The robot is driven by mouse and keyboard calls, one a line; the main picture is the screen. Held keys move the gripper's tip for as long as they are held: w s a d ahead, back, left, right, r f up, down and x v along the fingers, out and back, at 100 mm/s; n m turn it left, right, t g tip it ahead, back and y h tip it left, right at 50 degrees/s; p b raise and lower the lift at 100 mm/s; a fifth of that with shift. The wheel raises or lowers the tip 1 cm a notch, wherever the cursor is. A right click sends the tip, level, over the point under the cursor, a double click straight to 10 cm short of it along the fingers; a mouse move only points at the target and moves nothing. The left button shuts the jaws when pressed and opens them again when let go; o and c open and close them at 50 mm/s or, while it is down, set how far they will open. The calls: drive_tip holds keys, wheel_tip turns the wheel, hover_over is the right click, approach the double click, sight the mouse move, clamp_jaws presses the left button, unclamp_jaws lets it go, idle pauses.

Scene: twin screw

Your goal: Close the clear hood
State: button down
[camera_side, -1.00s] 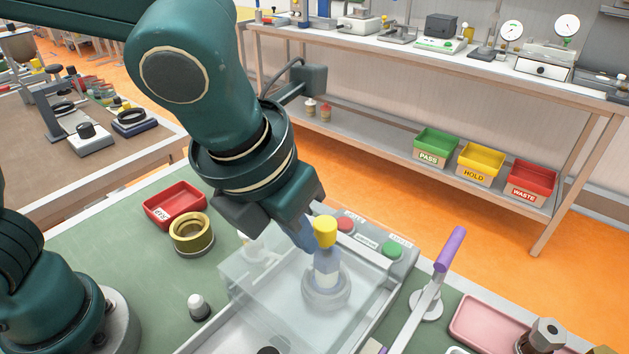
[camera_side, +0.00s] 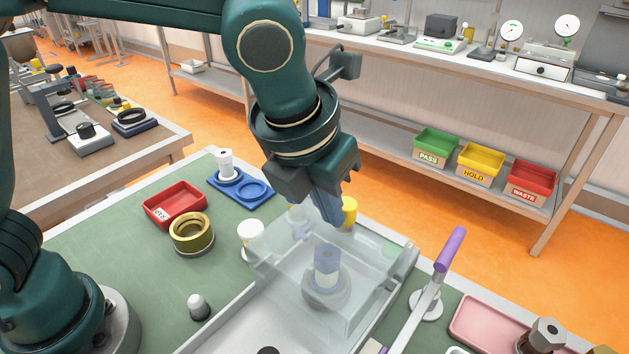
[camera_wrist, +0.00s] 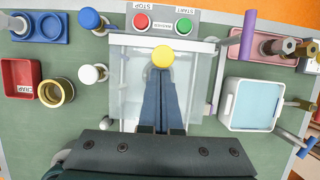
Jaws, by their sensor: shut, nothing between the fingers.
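The clear hood (camera_side: 372,268) stands over the washer bay, with a hex-shaped part (camera_side: 326,262) visible through it. In the wrist view the hood (camera_wrist: 200,85) is a pale see-through box below the button panel. Its yellow knob (camera_side: 349,211) is at the far side of my gripper (camera_side: 331,222). In the wrist view the yellow knob (camera_wrist: 163,57) is just beyond the blue fingertips (camera_wrist: 161,76). My fingers are shut and empty; contact with knob or hood cannot be told. The hood's exact seating is unclear.
The red stop button (camera_wrist: 141,21) and green start button (camera_wrist: 185,27) are behind the hood. A purple-handled lever (camera_side: 450,250) stands at right. White-capped parts (camera_side: 251,236), a brass ring (camera_side: 192,233) and a red tray (camera_side: 175,204) are at left.

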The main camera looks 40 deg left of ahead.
sight(319, 250)
drive_tip(key=shift+w, duration=0.15)
drive_tip(key=s, duration=0.4)
drive_tip(key=shift+s, duration=0.15)
drive_tip(key=v, duration=0.8)
drive_tip(key=a+r+n, duration=0.3)
drive_tip(key=a, duration=0.3)
drive_tip(key=s+a+f+n, duration=0.2)
drive_tip(key=a+f+n, duration=0.3)
drive_tip(key=n, duration=1.1)
drive_tip(key=s+a+f+n+t, duration=0.1)
drive_tip(key=s+a+f+n, duration=0.2)
drive_tip(key=n, duration=1.4)
drive_tip(key=shift+a+f, duration=0.9)
drive_tip(key=shift+f, duration=0.1)
